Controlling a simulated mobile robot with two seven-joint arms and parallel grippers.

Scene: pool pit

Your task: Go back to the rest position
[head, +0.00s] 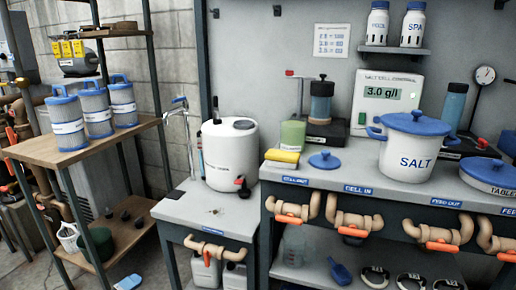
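Neither of my grippers nor my arms shows in the head view. The view takes in a bench (350,174) with a white salt pot (414,155) that has a blue lid on it. A white jug (230,160) stands on the lower side table (175,207) to the left of the bench. A small blue lid (324,161) lies on the bench beside a yellow sponge-like block (282,156).
A salt cell control box (387,98) reads 3.0 g/l behind the pot. Pipes with orange valve handles (436,246) stick out along the bench front. Several blue-topped filter cartridges (97,112) stand on the left rack. Open floor (150,262) shows at lower left.

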